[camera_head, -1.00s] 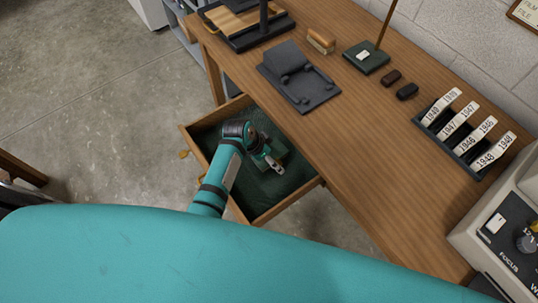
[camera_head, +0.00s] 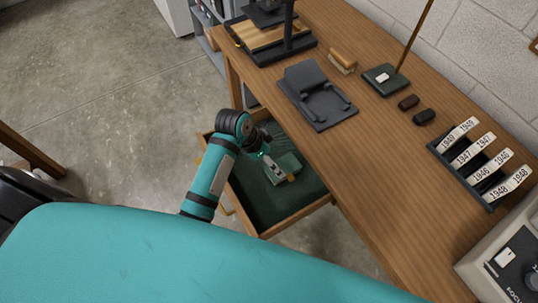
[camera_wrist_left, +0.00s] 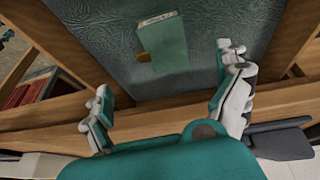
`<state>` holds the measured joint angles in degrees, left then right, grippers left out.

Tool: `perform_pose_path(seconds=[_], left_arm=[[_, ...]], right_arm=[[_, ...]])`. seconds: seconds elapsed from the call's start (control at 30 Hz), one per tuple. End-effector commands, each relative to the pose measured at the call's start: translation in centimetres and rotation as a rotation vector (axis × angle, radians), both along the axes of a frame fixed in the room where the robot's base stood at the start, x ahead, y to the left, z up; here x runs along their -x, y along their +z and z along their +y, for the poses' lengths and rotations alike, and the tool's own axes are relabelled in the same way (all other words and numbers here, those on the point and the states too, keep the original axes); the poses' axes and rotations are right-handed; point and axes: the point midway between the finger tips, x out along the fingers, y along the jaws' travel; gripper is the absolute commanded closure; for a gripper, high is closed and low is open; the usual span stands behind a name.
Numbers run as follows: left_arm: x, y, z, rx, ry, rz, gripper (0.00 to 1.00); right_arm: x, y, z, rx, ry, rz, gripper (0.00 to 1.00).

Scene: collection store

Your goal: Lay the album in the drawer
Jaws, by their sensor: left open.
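The green album (camera_head: 288,163) lies flat on the dark green lining of the open drawer (camera_head: 268,216), partly hidden by my gripper in the head view. In the left wrist view the whole album (camera_wrist_left: 163,47) shows, with a pale label strip at its far end and a small brown tab at one edge. My left gripper (camera_head: 274,171) is over the drawer. In the left wrist view its fingers (camera_wrist_left: 164,70) are wide apart with nothing between them, and the album lies beyond them. My right gripper is in neither view.
The wooden desk (camera_head: 350,190) above the drawer carries a dark grey cradle-like stand (camera_head: 318,95), a brush (camera_head: 343,61), two small dark blocks and a rack of year cards (camera_head: 485,165). Concrete floor (camera_head: 110,90) lies open at the left.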

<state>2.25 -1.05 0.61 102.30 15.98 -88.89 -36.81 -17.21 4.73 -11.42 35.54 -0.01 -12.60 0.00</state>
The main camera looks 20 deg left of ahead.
Motion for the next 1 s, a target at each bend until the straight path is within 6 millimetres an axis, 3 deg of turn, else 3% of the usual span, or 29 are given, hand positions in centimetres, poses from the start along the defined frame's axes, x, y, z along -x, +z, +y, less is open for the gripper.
perform_pose_path(seconds=[0.3, 0.57, 0.8, 1.0], left_arm=[[0.1, 0.2, 0.1, -0.001, 0.000, 0.001, 0.03], [0.8, 1.0, 1.2, 0.016, 0.043, -0.193, 0.37], [4.1, 3.2, -2.0, 0.194, 0.050, -0.317, 0.68], [3.5, 2.4, -3.3, 0.223, 0.057, -0.321, 0.94]], right_arm=[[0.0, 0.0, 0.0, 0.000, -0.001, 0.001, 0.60], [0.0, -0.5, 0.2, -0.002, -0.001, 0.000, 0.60], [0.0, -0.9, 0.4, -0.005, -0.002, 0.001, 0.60], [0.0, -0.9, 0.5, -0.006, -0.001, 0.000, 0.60]])
